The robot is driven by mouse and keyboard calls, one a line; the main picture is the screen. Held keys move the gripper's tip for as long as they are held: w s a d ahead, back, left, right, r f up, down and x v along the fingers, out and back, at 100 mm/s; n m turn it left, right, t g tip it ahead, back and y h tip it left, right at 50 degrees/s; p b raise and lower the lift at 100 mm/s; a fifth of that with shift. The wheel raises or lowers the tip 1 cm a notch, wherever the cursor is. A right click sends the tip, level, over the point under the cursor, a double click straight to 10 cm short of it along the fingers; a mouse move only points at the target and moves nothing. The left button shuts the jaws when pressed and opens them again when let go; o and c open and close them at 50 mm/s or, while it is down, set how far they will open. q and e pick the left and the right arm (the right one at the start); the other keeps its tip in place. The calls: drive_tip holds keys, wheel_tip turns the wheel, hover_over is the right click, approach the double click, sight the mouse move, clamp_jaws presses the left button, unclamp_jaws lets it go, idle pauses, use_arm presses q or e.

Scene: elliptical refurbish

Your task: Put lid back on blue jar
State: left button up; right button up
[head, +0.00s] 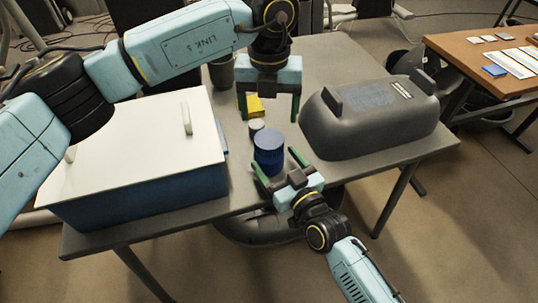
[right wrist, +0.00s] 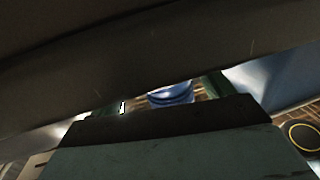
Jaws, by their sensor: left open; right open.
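The blue jar (head: 269,153) stands upright on the grey table near its front edge. Its top looks flat and blue; I cannot tell whether that is a lid, and no separate lid is clear. My left gripper (head: 268,117) is open, pointing down above and behind the jar, with nothing visibly held. My right gripper (head: 277,165) is open at the jar's front, one finger at each side; contact is unclear. The right wrist view shows part of the jar (right wrist: 171,94) between the green fingers, with a dark shape covering much of the picture.
A white-lidded blue box (head: 130,135) fills the table's left. A dark grey case (head: 370,122) sits at the right. A small grey cylinder (head: 256,126) and a yellow block (head: 255,107) are behind the jar. The table's back right (head: 340,62) is clear.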

sight(271, 137)
drive_tip(key=shift+x, duration=1.5)
drive_tip(key=shift+d, duration=0.1)
drive_tip(key=c, duration=1.6)
use_arm(q)
drive_tip(key=shift+n, duration=0.5)
use_arm(e)
clamp_jaws()
use_arm(q)
drive_tip(key=shift+d+n, duration=0.1)
drive_tip(key=shift+n, duration=1.1)
drive_tip(key=n, duration=0.5)
drive_tip(key=shift+w+d+n, duration=0.1)
drive_tip(key=shift+w+n, duration=0.05)
drive_tip(key=shift+n, duration=0.25)
drive_tip(key=shift+f, duration=4)
